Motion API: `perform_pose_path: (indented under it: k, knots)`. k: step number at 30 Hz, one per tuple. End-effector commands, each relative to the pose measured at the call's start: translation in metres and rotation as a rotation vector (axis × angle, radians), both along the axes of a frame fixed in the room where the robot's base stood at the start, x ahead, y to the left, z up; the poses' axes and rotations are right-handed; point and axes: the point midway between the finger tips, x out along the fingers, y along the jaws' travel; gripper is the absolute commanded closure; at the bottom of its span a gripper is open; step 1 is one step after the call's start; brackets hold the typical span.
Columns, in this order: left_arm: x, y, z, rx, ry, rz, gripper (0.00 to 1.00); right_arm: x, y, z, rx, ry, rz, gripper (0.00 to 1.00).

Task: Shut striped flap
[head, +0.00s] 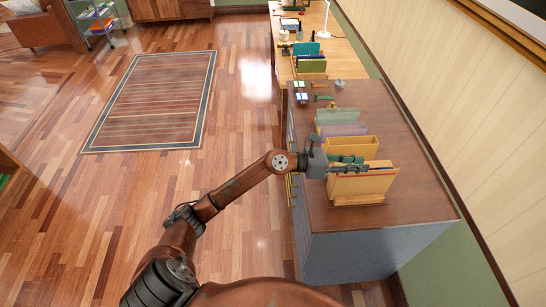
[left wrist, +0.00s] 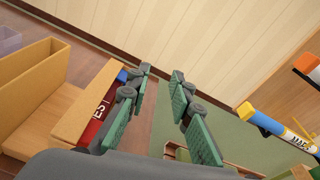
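I cannot make out a striped flap in either view. My left gripper (head: 360,164) is over the near part of the cabinet's wooden top (head: 405,205), beside the tan file holders. In the left wrist view the left gripper (left wrist: 160,74) has its green-padded fingers apart with nothing between them. A tan holder with a red book (left wrist: 96,122) is just left of the fingers there. My right gripper is in neither view.
The cabinet's grey side (head: 350,255) faces me, with brass handles on its left face. Further file holders (head: 343,130) stand along the top. A desk with a white lamp (head: 324,22) lies beyond. The wooden floor around the rug (head: 155,100) is clear.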

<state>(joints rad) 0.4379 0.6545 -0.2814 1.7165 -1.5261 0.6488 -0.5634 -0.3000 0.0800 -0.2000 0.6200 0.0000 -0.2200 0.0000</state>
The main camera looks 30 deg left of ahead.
Motion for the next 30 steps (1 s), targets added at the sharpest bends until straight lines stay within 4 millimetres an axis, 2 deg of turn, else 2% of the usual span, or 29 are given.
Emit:
perform_pose_path:
  k: [5, 9, 15, 23, 30]
  knots:
    - [-0.01, 0.008, 0.029, -0.273, 0.047, 0.081, 0.8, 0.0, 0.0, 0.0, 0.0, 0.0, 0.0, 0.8]
    - [-0.013, 0.028, 0.048, -0.483, 0.092, 0.158, 0.8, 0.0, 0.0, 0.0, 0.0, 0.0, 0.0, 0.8]
    - [-0.015, 0.063, 0.061, -0.73, 0.16, 0.264, 0.8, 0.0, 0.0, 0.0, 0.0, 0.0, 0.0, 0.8]
    - [-0.018, 0.112, 0.059, -0.99, 0.248, 0.397, 0.8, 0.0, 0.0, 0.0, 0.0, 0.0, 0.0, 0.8]
    - [-0.024, 0.156, 0.044, -1.196, 0.329, 0.522, 0.8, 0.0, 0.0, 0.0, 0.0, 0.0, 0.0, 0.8]
